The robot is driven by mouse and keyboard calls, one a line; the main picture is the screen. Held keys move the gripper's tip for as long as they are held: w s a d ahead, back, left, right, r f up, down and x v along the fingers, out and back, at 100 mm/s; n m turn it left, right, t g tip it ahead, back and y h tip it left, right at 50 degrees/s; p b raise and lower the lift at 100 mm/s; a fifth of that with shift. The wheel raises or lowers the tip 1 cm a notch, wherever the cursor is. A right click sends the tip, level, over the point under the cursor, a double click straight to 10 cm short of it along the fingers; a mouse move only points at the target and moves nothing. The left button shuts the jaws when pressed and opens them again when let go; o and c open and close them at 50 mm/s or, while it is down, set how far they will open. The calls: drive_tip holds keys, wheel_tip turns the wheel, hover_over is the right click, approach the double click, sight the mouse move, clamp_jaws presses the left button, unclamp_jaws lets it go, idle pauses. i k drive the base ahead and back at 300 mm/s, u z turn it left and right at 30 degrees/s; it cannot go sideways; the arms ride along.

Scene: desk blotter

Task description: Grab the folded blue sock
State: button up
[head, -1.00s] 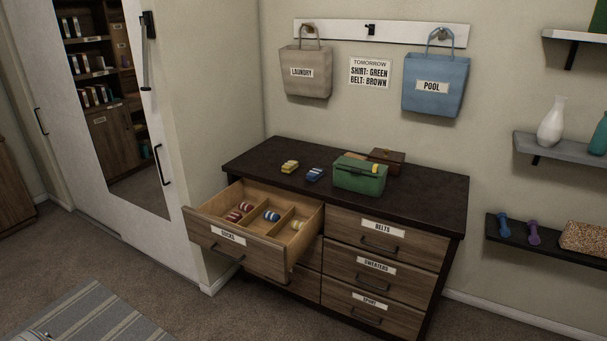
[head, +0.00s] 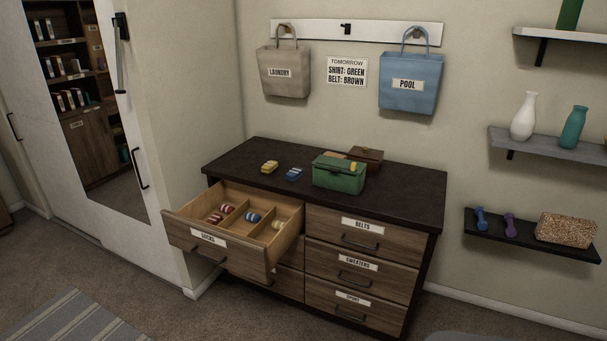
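Two folded blue socks with pale stripes are in the head view. One blue sock (head: 294,174) lies on the dark dresser top, between a yellow sock (head: 269,167) and the green box (head: 339,175). The other blue sock (head: 253,217) lies in the middle compartment of the open drawer labelled SOCKS (head: 208,238). Two red striped socks (head: 214,219) are in the left compartment. A small pale item (head: 277,224) is in the right compartment, too small to tell clearly. My gripper is not in view.
The pulled-out drawer juts in front of the dresser (head: 420,189). A brown box (head: 366,156) stands behind the green box. A mirrored white door (head: 150,225) is at left, wall shelves (head: 560,147) at right. The dresser top's right part is clear.

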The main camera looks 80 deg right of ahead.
sight(294, 175)
drive_tip(key=z, duration=0.05)
drive_tip(key=k, duration=1.55)
drive_tip(key=z, duration=2.1)
drive_tip(key=i, duration=0.5)
drive_tip(key=z, duration=0.05)
